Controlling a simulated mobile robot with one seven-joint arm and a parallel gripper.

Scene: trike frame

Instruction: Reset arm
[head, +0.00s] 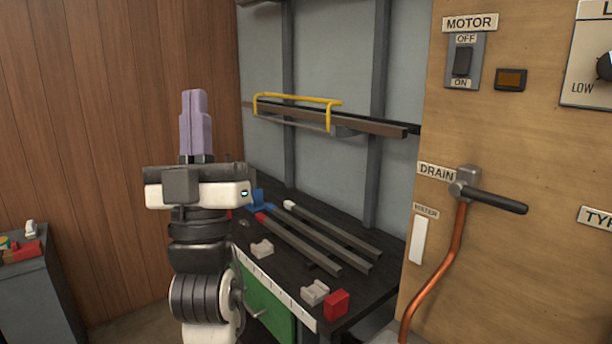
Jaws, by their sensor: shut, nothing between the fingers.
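My gripper (196,122) stands up from my arm in the left middle of the head view, with its purple fingers pointing upward. The fingers are pressed together and hold nothing. My white and black arm rises in front of the left end of the dark workbench (352,300) and hides part of it. The gripper is well above the bench and apart from everything on it.
Grey bars (305,243) and a red block (336,304) lie on the bench. A yellow handle (300,98) sits on a wall rail behind. At right, a wooden panel (545,160) has a motor switch (463,61) and a drain lever (492,200). A grey cabinet (38,290) stands far left.

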